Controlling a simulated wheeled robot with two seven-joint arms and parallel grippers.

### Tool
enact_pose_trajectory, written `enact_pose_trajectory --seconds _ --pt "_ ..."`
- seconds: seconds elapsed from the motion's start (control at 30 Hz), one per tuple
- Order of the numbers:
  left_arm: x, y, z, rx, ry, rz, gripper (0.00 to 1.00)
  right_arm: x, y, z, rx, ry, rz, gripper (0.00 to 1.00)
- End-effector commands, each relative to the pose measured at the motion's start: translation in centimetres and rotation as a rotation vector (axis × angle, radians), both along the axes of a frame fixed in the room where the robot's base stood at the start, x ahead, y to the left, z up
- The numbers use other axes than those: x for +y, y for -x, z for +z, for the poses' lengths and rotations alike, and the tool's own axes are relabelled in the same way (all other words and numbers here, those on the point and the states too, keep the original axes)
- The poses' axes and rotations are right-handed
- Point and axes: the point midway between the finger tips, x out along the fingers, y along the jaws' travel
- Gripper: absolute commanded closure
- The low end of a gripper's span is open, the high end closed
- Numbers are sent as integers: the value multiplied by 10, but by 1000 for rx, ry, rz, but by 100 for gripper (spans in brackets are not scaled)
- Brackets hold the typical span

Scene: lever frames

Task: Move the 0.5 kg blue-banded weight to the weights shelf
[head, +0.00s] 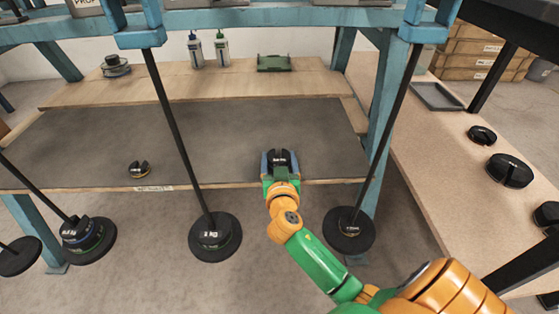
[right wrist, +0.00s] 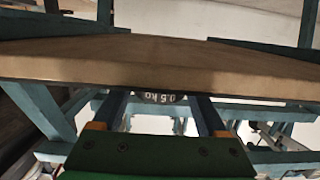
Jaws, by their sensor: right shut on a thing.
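My right gripper (head: 278,162) is shut on a dark slotted weight (head: 279,156) at the front part of the grey mat. In the right wrist view, the weight (right wrist: 160,98) shows the marking "0.5 kg" between the two fingers of the gripper (right wrist: 160,112); a wooden board edge hides its upper part. I cannot make out a blue band on it. A wooden shelf (head: 415,165) on the right carries several black weights, among them a large one (head: 510,170) and a smaller one (head: 482,135). My left gripper is not in view.
A small slotted weight (head: 138,169) lies on the grey mat (head: 85,135). Black rods with hanging discs (head: 215,233) (head: 348,230) stand before the bench, either side of my arm. A blue post (head: 388,105) separates bench and right shelf. A grey tray (head: 437,97) lies there.

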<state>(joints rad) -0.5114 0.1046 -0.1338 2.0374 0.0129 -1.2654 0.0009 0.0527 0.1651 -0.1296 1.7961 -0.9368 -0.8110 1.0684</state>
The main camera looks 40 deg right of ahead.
Motion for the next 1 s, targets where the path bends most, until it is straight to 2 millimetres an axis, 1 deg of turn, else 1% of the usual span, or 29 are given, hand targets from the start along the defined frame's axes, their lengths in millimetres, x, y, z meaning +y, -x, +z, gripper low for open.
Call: enact_pose_trajectory --seconds 0.23,0.27,0.3,0.33,0.57,0.67,0.77,0.9,1.0 --pt "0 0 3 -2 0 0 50 1 1 -1 0 -1 0 98" --pt "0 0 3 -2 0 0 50 1 1 -2 3 -2 -1 19" --pt "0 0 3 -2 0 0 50 1 1 -2 3 -2 -1 9" --pt "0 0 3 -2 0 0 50 1 1 -2 3 -2 -1 1" --pt "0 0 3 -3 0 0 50 1 1 -2 3 -2 0 0" --pt "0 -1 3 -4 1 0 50 4 6 0 2 -3 1 0" --pt "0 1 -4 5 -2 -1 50 14 20 2 4 -4 2 0" --pt "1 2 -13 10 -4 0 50 31 49 7 4 -6 1 0" --pt "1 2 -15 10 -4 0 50 43 70 9 4 -6 1 0"
